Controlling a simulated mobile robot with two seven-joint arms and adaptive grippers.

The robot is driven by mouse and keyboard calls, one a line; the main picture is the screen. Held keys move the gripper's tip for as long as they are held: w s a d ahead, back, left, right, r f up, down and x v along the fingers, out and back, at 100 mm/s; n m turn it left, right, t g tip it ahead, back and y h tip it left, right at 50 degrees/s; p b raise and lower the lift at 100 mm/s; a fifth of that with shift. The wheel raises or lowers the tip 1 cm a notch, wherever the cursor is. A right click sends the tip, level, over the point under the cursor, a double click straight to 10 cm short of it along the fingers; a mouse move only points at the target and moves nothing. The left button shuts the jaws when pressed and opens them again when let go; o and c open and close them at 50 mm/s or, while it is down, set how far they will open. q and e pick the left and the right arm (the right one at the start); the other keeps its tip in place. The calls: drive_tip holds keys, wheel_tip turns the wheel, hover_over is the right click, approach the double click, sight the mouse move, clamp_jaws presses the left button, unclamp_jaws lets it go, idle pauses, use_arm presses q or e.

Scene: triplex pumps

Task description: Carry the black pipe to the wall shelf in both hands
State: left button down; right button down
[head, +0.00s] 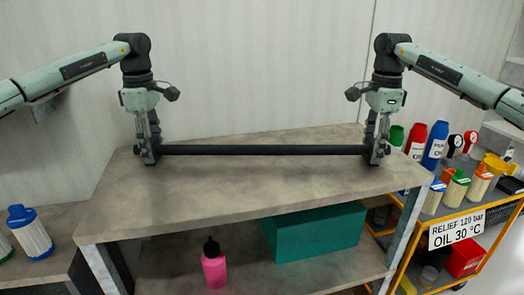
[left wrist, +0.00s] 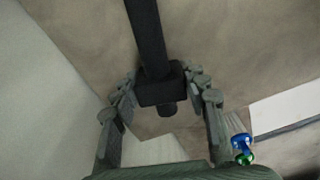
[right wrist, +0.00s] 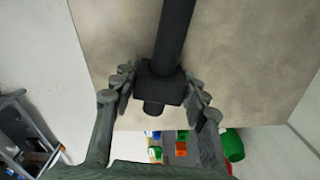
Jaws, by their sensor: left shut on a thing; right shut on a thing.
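The black pipe (head: 262,150) lies level, left to right, just above or on the top of the grey-brown shelf (head: 250,185); I cannot tell if it touches. My left gripper (head: 149,155) is shut on its left end. In the left wrist view the fingers (left wrist: 163,88) sit on both sides of a square block (left wrist: 160,92) near the pipe's end. My right gripper (head: 376,155) is shut on the right end. In the right wrist view its fingers (right wrist: 163,88) flank a like block (right wrist: 160,85). The pipe's short tips stick out past both blocks.
A yellow cart (head: 460,213) with several bottles stands at the right, close to the shelf. A pink bottle (head: 214,268) and a teal box (head: 315,232) are on the lower board. A blue-capped container (head: 30,235) stands at the left. The upper board is otherwise clear.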

use_arm(q)
drive_tip(key=shift+r, duration=0.15)
use_arm(e)
drive_tip(key=shift+r, duration=0.2)
